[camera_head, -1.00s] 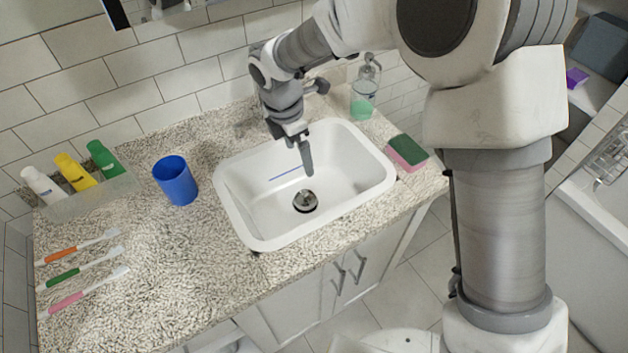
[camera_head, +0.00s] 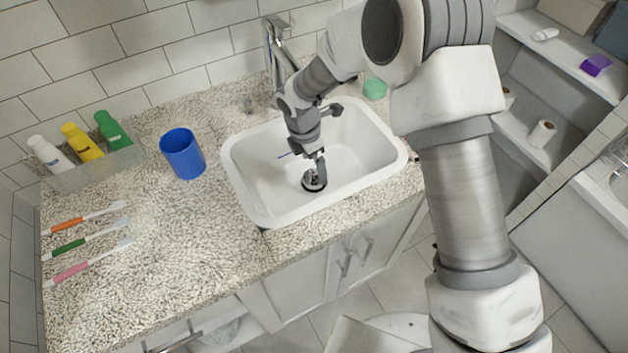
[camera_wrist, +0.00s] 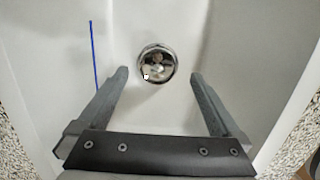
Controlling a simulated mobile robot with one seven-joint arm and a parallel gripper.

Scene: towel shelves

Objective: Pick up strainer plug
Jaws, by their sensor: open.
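The strainer plug (camera_head: 313,182) is a round metal piece at the bottom of the white sink (camera_head: 243,190). In the wrist view the plug (camera_wrist: 157,64) shows as a shiny round disc with a dark rim, a little beyond my fingertips and roughly centred between them. My gripper (camera_head: 318,168) is inside the sink, pointing down close above the plug and partly covering it in the head view. In the wrist view my gripper (camera_wrist: 158,76) has its two fingers wide apart with nothing between them. I cannot tell the exact height above the plug.
The sink's walls surround my gripper, and a faucet (camera_head: 275,45) stands behind it. A thin blue line (camera_wrist: 94,55) lies on the sink floor to the left. A blue cup (camera_head: 182,155), several toothbrushes (camera_head: 85,243) and a tray of bottles (camera_head: 95,170) are on the left counter.

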